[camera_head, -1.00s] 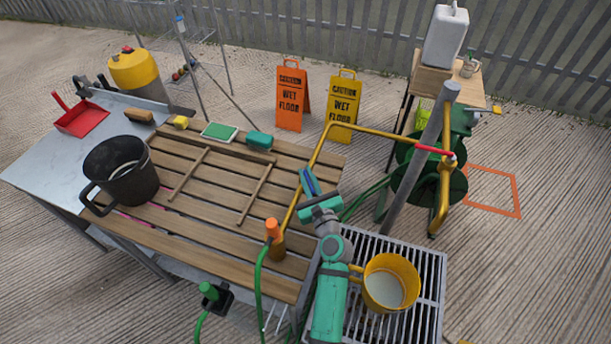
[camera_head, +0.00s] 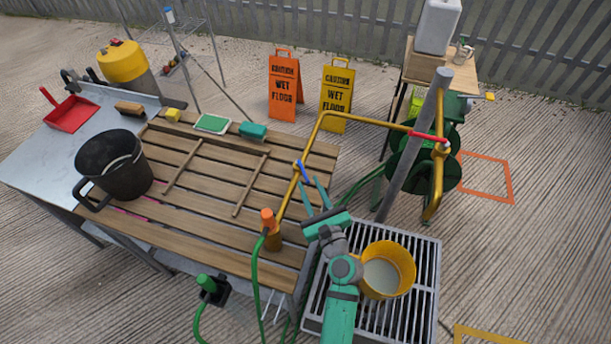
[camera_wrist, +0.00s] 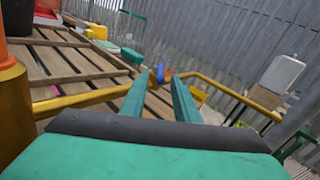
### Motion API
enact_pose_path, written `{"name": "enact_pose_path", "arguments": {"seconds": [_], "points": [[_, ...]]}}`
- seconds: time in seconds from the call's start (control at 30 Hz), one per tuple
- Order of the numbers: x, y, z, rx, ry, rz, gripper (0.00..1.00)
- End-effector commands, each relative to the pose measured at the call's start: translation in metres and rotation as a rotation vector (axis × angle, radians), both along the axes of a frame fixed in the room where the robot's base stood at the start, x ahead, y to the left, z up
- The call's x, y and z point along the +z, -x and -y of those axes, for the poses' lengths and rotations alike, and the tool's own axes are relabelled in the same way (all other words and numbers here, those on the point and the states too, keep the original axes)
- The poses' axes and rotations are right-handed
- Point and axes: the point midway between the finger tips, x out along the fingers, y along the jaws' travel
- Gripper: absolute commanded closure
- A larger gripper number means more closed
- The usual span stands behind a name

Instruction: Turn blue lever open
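The blue lever (camera_head: 303,171) is a small handle on the yellow pipe (camera_head: 318,133), near the table's right edge. It also shows in the wrist view (camera_wrist: 160,73), small, just beyond and between the fingertips. My gripper (camera_head: 309,181) is open, with two green fingers spread apart and nothing between them. In the wrist view my gripper (camera_wrist: 160,80) points toward the lever. The fingertips are close to the lever in the head view; I cannot tell whether they touch it.
A slatted wooden table (camera_head: 215,225) with a black bucket (camera_head: 112,170) lies to the left. An orange-topped fitting (camera_head: 268,222) stands near the gripper. A yellow bucket (camera_head: 404,254) sits on a floor grate (camera_head: 417,300). A red lever (camera_head: 428,136) is farther along the pipe.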

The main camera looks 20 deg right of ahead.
Motion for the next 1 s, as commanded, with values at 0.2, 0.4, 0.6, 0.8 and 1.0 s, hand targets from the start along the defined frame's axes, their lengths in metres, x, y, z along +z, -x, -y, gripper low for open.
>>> {"name": "enact_pose_path", "arguments": {"seconds": [0.2,0.4,0.6,0.8,1.0], "points": [[0.0,0.018,0.001,0.0,-0.001,-0.001,0.72],[0.0,0.02,0.001,0.0,0.0,0.0,0.72],[0.0,0.02,0.002,0.001,0.007,-0.001,0.96],[-0.008,0.019,0.016,0.025,0.142,-0.002,1.0],[-0.02,0.024,0.04,0.084,0.419,0.024,1.0]]}}
